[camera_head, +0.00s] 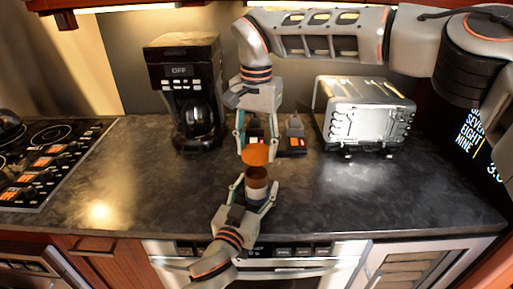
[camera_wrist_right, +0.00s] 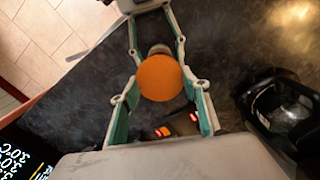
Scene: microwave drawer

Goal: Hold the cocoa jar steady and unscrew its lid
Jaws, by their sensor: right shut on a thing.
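The orange lid (camera_head: 255,155) is off the jar, a little above its open top. It is a round orange disc in the right wrist view (camera_wrist_right: 161,77). My right gripper (camera_head: 256,148) comes down from above and is shut on the lid. The cocoa jar (camera_head: 257,188) stands upright on the counter, with a brown top and a pale band. My left gripper (camera_head: 257,186) reaches in from the front, one finger on each side of the jar; I cannot tell whether both touch it. In the right wrist view the lid hides most of the jar (camera_wrist_right: 159,49).
A black coffee maker (camera_head: 182,75) stands at the back left, and a silver toaster oven (camera_head: 365,115) at the back right. A stove (camera_head: 50,160) is at far left. The counter (camera_head: 150,190) is clear on both sides.

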